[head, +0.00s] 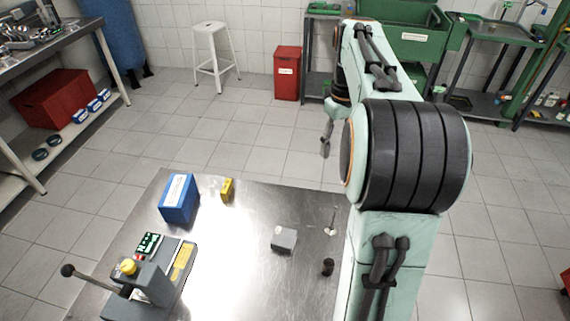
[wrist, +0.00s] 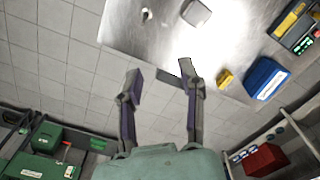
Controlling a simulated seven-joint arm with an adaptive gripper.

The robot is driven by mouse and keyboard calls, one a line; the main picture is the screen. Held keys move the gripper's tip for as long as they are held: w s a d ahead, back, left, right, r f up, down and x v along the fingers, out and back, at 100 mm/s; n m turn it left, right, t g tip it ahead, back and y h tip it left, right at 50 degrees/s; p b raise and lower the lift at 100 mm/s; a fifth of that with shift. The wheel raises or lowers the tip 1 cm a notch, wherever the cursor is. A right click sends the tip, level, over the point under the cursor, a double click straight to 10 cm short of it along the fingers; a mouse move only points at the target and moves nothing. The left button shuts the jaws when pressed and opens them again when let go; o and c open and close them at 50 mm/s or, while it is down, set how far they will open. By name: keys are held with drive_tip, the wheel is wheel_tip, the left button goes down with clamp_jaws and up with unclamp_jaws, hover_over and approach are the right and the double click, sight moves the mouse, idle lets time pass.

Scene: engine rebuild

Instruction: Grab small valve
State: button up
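A small thin metal piece (head: 331,230), which looks like the small valve, is on the steel table near its right edge in the head view. In the wrist view it appears as a small pale shape (wrist: 146,14) near the top edge. A grey block (head: 284,239) is left of it and a dark cylinder (head: 328,267) is in front of it. My gripper (wrist: 160,76) is open and empty, with its fingers wide apart beyond the table's far edge. In the head view its fingers (head: 326,140) show partly, beside my arm.
The steel table (head: 236,260) also holds a blue box (head: 178,200), a yellow object (head: 228,188) and a lever press (head: 150,282). A red bin (head: 287,73) and white stool (head: 212,56) stand on the floor behind. The table's middle is mostly clear.

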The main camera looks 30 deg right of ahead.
hover_over(331, 227)
wheel_tip(331, 227, down, 2)
drive_tip(key=f, duration=2.6)
drive_tip(key=shift+d, duration=0.2)
clamp_jaws()
